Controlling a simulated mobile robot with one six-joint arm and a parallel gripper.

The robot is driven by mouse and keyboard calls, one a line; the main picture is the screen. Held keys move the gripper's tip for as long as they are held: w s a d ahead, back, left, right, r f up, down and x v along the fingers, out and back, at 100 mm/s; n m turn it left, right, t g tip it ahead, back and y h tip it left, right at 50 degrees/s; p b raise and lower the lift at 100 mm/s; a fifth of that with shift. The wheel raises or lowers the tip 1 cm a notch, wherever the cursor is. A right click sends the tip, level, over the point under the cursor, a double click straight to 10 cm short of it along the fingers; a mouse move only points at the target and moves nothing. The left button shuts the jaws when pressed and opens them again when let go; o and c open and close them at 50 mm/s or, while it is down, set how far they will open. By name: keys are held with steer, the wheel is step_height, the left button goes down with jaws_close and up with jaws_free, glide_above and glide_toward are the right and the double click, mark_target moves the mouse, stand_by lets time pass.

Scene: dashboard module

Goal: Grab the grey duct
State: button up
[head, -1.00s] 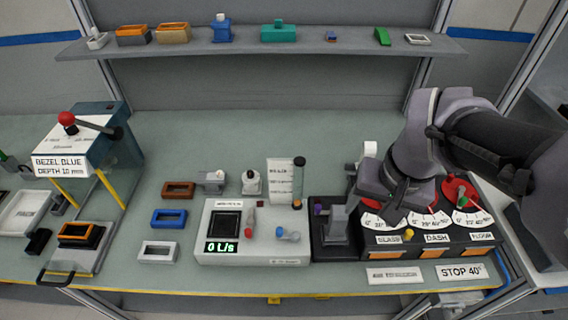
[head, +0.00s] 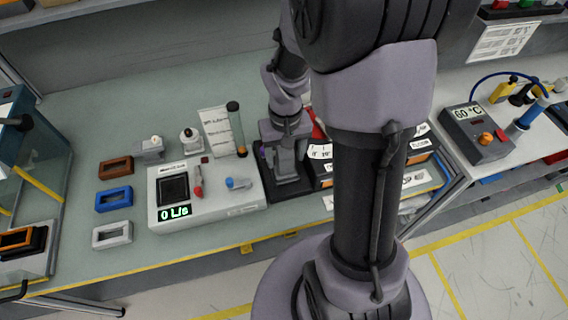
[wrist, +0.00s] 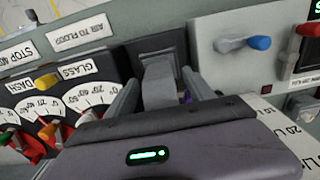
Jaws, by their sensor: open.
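The grey duct (head: 287,166) stands on a dark base between the white flow meter and the dial panel in the head view. In the wrist view the duct (wrist: 158,82) rises between the two fingers of my gripper (wrist: 164,88). My gripper is open, with one finger on each side of the duct. Whether either finger touches it cannot be told. In the head view my gripper (head: 284,130) is above the duct and covers its upper part.
The flow meter (head: 165,218) reads 0 L/s beside the dark base. A tall tube (head: 236,128) stands behind it. The dial panel (wrist: 55,110) is close on the other side, partly hidden by my arm in the head view. Brown, blue and white bezels lie further left.

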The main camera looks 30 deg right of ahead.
step_height(320, 180, down, 2)
steer(key=shift+w+f, duration=0.1)
steer(key=shift+f, duration=0.05)
jaws_close()
